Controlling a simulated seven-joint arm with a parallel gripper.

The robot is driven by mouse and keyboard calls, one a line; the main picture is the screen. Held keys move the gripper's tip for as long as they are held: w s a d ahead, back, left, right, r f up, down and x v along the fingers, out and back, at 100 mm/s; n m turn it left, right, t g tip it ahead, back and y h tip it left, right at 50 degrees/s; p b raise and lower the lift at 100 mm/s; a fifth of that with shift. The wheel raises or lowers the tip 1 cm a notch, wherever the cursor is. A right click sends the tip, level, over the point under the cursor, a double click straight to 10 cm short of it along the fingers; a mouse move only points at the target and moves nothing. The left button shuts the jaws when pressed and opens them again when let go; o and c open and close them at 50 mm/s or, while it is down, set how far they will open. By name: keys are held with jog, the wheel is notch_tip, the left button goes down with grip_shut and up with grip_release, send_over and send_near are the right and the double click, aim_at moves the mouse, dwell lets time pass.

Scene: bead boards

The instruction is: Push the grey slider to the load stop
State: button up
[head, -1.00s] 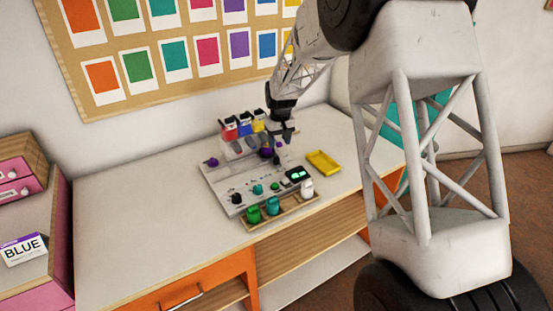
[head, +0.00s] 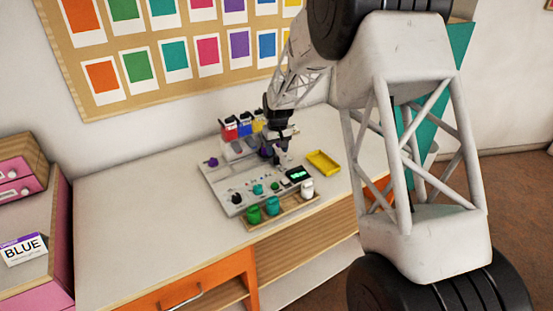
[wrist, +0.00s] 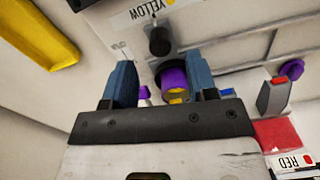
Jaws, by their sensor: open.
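The white bead board (head: 215,178) lies on the bench, with my gripper (head: 281,158) low over its right part. In the wrist view my gripper (wrist: 159,62) is open, its two blue-grey fingers apart. A purple cylinder with a yellow end (wrist: 173,80) shows between the fingers, with no clear contact. A dark grey round knob (wrist: 160,41) stands just beyond it, near the YELLOW label (wrist: 150,10). I cannot tell for certain which part is the grey slider. The load stop cannot be made out; my gripper hides part of the board in the head view.
A yellow tray (head: 323,161) lies right of the board. A wooden rack (head: 285,213) with green, teal and white pots stands in front. Red, blue and yellow containers (head: 230,130) stand behind. A grey red-topped piece (wrist: 272,96) is right of my gripper. The bench's left is clear.

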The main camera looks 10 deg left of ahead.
aim_at(276, 158)
jog(key=shift+f, duration=2.35)
jog(key=shift+c, duration=0.5)
grip_shut()
